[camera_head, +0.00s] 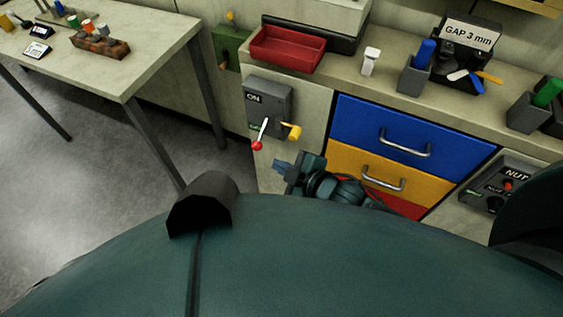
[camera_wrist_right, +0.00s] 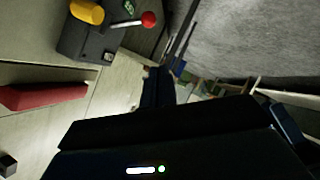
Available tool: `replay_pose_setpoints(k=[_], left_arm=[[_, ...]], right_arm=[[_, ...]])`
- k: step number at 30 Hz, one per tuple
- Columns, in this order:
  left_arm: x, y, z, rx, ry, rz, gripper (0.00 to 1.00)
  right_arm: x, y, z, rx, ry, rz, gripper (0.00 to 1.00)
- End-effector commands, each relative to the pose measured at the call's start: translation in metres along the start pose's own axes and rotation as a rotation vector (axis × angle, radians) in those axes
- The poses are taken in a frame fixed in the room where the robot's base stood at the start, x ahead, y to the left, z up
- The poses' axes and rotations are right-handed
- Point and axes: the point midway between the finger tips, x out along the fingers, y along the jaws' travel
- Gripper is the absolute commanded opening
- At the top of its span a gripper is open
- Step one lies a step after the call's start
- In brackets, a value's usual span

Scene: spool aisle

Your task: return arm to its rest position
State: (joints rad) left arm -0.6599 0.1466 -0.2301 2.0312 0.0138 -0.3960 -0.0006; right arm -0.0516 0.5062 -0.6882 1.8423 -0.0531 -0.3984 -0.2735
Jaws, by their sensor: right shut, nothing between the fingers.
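My right gripper (camera_head: 281,164) is low in front of the cabinet, left of the drawers and a little below the switch box. Its jaws are shut and empty, and it points left. In the right wrist view my gripper (camera_wrist_right: 158,72) shows dark at the centre, apart from the switch box. The grey switch box (camera_head: 268,97) is marked ON. Its lever with a red knob (camera_head: 257,145) hangs down, and a yellow handle (camera_head: 293,131) sticks out beside it. My left gripper is not in view.
A blue drawer (camera_head: 385,130) and a yellow drawer (camera_head: 370,165) sit right of the switch box. A red tray (camera_head: 287,49) stands on the counter above. A table (camera_head: 130,75) is at the left with a wooden block (camera_head: 101,44). The floor (camera_head: 60,190) between is clear.

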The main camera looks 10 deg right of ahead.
Motion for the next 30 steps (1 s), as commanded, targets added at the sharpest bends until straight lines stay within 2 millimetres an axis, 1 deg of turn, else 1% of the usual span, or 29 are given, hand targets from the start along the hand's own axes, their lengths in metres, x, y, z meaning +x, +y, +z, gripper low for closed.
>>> replay_pose_setpoints(k=[8,11,14,16,18,21,25,27,30], left_arm=[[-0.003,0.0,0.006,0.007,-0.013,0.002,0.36],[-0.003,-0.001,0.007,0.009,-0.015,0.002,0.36],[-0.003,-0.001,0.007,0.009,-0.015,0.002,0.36],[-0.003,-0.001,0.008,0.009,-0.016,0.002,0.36],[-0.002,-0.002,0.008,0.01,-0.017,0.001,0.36],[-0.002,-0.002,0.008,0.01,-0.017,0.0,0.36],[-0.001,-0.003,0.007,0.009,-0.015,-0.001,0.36],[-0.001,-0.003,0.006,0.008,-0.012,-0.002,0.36],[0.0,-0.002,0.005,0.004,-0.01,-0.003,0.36]], right_arm=[[0.0,-0.001,0.0,0.005,0.0,0.0,0.0],[-0.005,-0.009,-0.001,0.074,-0.004,0.002,0.0],[-0.018,-0.024,0.001,0.243,-0.022,0.014,0.0],[-0.031,-0.035,0.008,0.395,-0.05,0.034,0.0],[-0.047,-0.044,0.018,0.543,-0.087,0.062,0.0],[-0.071,-0.056,0.037,0.717,-0.146,0.106,0.0],[-0.094,-0.067,0.056,0.859,-0.206,0.152,0.0],[-0.101,-0.069,0.061,0.892,-0.222,0.166,0.0],[-0.104,-0.07,0.064,0.908,-0.229,0.173,0.0]])
